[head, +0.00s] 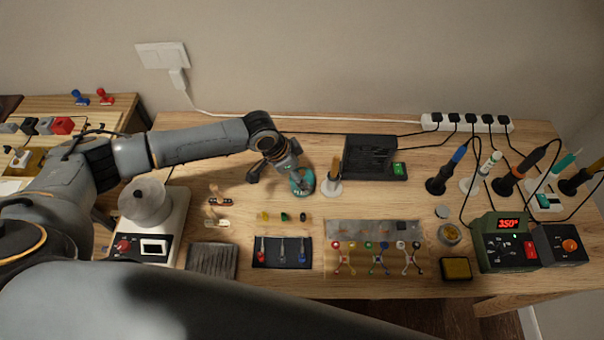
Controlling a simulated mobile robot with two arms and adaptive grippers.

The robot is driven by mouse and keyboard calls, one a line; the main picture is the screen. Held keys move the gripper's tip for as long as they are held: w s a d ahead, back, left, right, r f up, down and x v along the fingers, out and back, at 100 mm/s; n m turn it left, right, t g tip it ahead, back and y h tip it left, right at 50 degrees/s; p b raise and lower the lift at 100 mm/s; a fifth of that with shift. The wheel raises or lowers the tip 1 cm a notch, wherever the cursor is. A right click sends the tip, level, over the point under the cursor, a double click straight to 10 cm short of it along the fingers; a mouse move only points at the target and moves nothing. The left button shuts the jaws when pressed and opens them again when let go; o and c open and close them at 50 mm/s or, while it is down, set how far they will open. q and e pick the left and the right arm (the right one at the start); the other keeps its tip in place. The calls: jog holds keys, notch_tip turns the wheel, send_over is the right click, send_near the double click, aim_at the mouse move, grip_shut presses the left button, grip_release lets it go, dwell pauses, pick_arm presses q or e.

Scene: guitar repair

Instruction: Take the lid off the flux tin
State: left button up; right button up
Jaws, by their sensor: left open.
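A small round metal tin (450,233) with a yellowish inside stands at the right of the bench, left of the green soldering station; it looks like the flux tin. A flat grey disc (442,212), perhaps its lid, lies just behind it, apart or barely touching; I cannot tell. My left gripper (276,178) is open, pointing down over the back middle of the bench, far left of the tin. A teal round object (303,182) is beside its right finger; whether they touch is unclear. My right gripper is out of view.
A white stand (332,183) and a black box (370,157) are right of my left gripper. Several corded irons (437,182) stand at the back right. A tool mat (283,262) lies in front.

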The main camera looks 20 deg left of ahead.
pick_arm(q)
jog(key=shift+c, duration=0.4)
jog(key=shift+s, duration=0.1)
jog(key=c, duration=1)
jog(key=shift+c, duration=0.5)
jog(key=shift+s, duration=0.1)
